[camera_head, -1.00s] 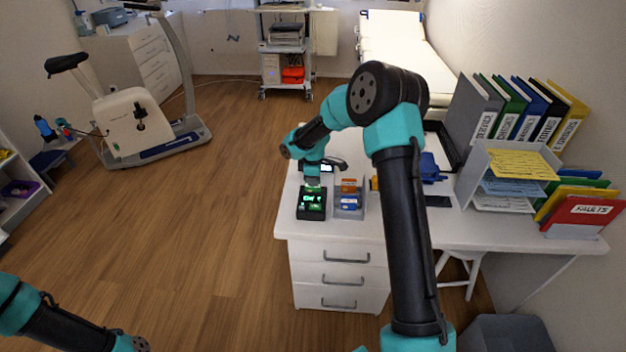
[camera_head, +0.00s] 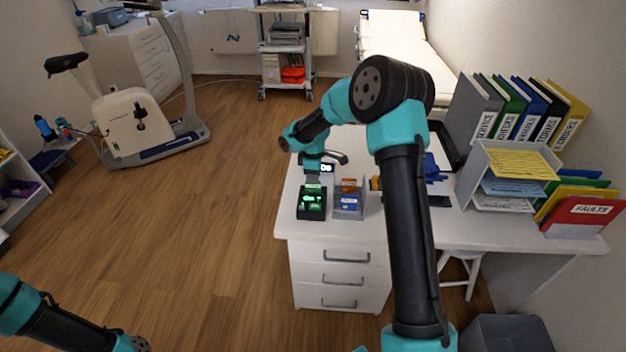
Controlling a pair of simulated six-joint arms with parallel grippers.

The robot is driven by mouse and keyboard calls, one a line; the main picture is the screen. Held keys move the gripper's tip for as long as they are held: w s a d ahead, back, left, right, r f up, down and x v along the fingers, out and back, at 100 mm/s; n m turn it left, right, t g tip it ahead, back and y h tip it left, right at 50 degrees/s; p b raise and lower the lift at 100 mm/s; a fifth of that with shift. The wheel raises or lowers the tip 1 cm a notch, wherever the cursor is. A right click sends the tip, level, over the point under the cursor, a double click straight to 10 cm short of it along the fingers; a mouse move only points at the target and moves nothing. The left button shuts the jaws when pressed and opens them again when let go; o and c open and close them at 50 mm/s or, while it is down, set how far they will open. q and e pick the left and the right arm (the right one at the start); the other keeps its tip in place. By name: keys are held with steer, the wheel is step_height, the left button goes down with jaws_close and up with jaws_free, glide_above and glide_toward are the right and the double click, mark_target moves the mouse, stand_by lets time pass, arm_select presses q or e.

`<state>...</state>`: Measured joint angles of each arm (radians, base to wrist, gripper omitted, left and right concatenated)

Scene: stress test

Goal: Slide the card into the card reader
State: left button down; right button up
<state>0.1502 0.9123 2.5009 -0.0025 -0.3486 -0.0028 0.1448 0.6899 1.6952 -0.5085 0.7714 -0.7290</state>
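The card reader (camera_head: 311,204) is a small black box with a green-lit face near the front left corner of the white desk. My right gripper (camera_head: 313,184) points down right at the reader's top end. It is small, and I cannot tell whether its fingers are open or shut. A thin greenish strip shows at the reader's top end under the gripper; I cannot tell whether it is the card. A grey holder (camera_head: 349,214) with orange and blue cards (camera_head: 349,202) stands just right of the reader. My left arm enters at the lower left, and its gripper is out of view.
Blue gloves (camera_head: 433,168), a paper tray (camera_head: 505,178) and several binders (camera_head: 515,112) fill the desk's right side. The desk's front left edge (camera_head: 290,232) is close to the reader.

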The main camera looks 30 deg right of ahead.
step_height(320, 180, up, 15)
stand_by(0.4)
stand_by(0.8)
